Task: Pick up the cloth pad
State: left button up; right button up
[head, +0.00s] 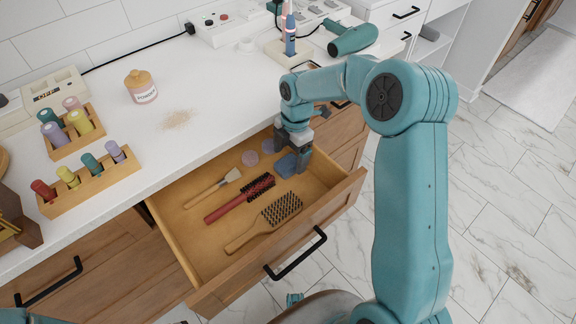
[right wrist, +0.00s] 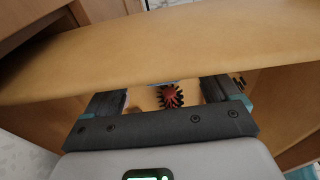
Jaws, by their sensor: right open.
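A small blue pad (head: 287,166), which looks like the cloth pad, lies at the right inner end of the open wooden drawer (head: 221,270). My right gripper (head: 293,153) is reaching down into the drawer over that end, its dark fingers apart around the pad's far side. I cannot tell whether they touch it. In the right wrist view the jaws (right wrist: 166,98) are open, with a red-cored round brush (right wrist: 171,96) beyond them and no clear sight of the pad. My left gripper is out of view.
The drawer also holds a red round brush (head: 240,199), a paddle brush (head: 264,222), a small wooden-handled brush (head: 212,188) and mauve discs (head: 250,158). The drawer walls stand close to my right gripper.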

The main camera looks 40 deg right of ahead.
aim_at(289, 162)
notch_tip(289, 162, down, 3)
jog(key=shift+a+r, duration=0.15)
jog(key=shift+r, duration=0.05)
jog(key=c, duration=1.1)
jog(key=shift+r, duration=0.15)
notch_tip(289, 162, up, 20)
jog(key=p, duration=0.2)
jog(key=shift+p, duration=0.35)
